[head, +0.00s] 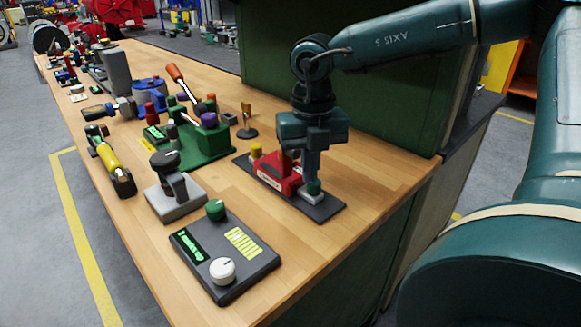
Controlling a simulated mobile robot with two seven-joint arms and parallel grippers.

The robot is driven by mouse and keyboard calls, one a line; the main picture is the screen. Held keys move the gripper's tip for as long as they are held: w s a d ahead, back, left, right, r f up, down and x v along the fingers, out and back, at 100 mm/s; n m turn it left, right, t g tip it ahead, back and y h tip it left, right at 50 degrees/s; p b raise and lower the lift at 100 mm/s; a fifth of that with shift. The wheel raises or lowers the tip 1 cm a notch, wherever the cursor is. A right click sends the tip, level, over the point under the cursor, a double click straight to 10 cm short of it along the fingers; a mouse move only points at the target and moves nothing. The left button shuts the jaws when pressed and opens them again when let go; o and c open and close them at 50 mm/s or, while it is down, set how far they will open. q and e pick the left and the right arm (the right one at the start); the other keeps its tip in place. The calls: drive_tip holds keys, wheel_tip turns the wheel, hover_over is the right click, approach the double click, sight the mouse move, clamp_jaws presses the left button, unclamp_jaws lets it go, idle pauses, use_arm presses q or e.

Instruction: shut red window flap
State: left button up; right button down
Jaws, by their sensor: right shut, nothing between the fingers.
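A red device (276,172) with a pale label on its front sits on a dark base plate (325,212) near the right edge of the bench. A yellow knob (256,150) stands at its left end. My right gripper (313,182) points down at the right end of this device, fingers shut and empty. Its fingertips are close to a small silver and green part (312,193) on the plate; I cannot tell whether they touch. The gripper hides part of the red device, and I cannot make out the flap's position. My left gripper is not in view.
A dark control box (225,255) with a green and a white knob stands in front. A grey block with a black lever (175,195) and a green multi-knob unit (200,140) stand to the left. A green panel (345,100) rises behind. Bare wood lies front right.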

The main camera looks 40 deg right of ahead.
drive_tip(key=shift+f+b, duration=0.65)
drive_tip(key=shift+w, duration=0.3)
drive_tip(key=shift+w+a+b, duration=0.2)
drive_tip(key=shift+w+b, duration=0.15)
drive_tip(key=shift+w, duration=2.05)
drive_tip(key=shift+w+a+r, duration=0.1)
drive_tip(key=shift+w+a, duration=0.05)
drive_tip(key=shift+w, duration=1.2)
drive_tip(key=shift+w+a+r, duration=0.1)
drive_tip(key=shift+w, duration=1.25)
drive_tip(key=shift+w+r, duration=0.1)
drive_tip(key=shift+r+p, duration=0.2)
drive_tip(key=shift+p, duration=0.15)
wheel_tip(320, 180, up, 6)
drive_tip(key=p, duration=0.3)
drive_tip(key=shift+r+p, duration=0.15)
drive_tip(key=shift+p, duration=0.2)
